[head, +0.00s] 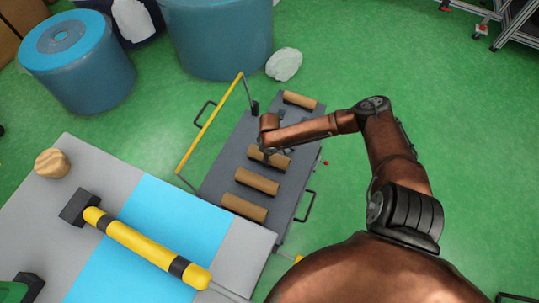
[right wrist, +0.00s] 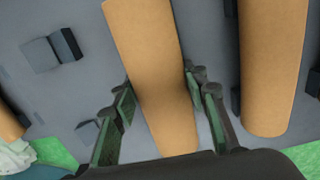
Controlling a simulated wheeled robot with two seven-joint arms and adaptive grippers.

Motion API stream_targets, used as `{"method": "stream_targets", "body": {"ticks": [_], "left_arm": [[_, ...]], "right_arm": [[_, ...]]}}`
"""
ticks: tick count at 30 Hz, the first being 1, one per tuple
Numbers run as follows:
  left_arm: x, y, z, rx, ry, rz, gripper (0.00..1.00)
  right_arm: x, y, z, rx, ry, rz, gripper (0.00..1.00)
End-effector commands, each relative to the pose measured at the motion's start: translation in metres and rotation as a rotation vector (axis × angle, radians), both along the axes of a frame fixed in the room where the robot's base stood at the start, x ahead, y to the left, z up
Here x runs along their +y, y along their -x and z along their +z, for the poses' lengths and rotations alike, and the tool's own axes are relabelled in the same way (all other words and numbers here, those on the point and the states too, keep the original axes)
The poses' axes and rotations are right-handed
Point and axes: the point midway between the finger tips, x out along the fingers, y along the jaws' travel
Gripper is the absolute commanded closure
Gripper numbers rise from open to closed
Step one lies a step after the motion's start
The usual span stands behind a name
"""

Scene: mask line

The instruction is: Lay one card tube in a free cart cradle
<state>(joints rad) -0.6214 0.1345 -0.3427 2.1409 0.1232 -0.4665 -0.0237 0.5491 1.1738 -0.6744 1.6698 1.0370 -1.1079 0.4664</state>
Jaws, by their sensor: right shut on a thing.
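My right gripper (head: 272,152) is over the grey cart (head: 222,165), shut on a brown card tube (head: 280,161). In the right wrist view this tube (right wrist: 150,70) runs between the two fingers (right wrist: 158,115). I cannot tell whether it rests on the cart or is slightly raised. Two more tubes (head: 257,181) (head: 243,207) lie on the near part of the cart, and one (head: 300,99) lies at its far end. Dark cradle blocks (right wrist: 50,50) show with no tube on them, left of the held tube in the right wrist view. My left gripper is out of view.
The cart has a yellow handle bar (head: 210,122) on its left. A table (head: 110,165) with a blue mat holds a yellow-and-black hammer-like tool (head: 145,244) and a wooden piece (head: 52,163). Blue drums (head: 80,65) and a white bag (head: 284,64) stand behind.

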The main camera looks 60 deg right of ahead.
Motion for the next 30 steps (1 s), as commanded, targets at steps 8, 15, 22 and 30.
{"method": "stream_targets", "body": {"ticks": [8, 15, 22, 30], "left_arm": [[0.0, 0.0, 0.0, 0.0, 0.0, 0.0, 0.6], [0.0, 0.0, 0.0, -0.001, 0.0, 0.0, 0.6], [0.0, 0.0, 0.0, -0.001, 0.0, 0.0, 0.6], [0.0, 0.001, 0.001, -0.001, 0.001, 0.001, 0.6]], "right_arm": [[0.0, 0.0, -0.003, 0.0, 0.0, 0.0, 0.58], [0.0, 0.0, -0.003, 0.0, 0.0, 0.0, 0.42], [0.0, 0.0, -0.003, 0.0, 0.0, 0.0, 0.39], [-0.001, -0.001, 0.015, -0.002, 0.0, 0.0, 0.39]]}}
